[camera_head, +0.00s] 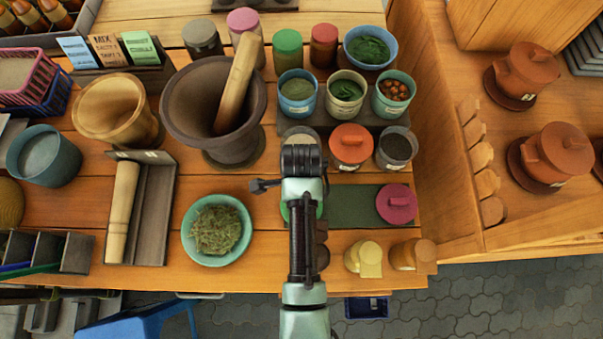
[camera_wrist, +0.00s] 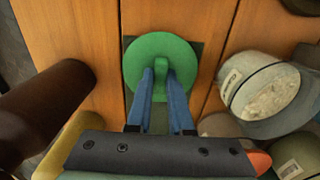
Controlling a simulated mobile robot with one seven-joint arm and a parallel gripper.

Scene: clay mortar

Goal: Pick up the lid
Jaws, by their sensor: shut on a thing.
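A round green lid (camera_wrist: 145,62) with a raised green handle is in the upper middle of the wrist view. My gripper (camera_wrist: 163,82) has its two blue fingers on either side of the handle and is shut on it. In the head view only a sliver of the green lid (camera_head: 285,210) shows beside my arm, which hides the rest and the fingertips. The lid is over the left end of a dark green mat (camera_head: 352,207). I cannot tell whether it touches the mat.
A magenta lid (camera_head: 396,204) lies on the mat's right end. An orange-lidded pot (camera_head: 350,147) and a dark-filled cup (camera_head: 396,148) stand behind it. A bowl of herbs (camera_head: 217,230) is to the left.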

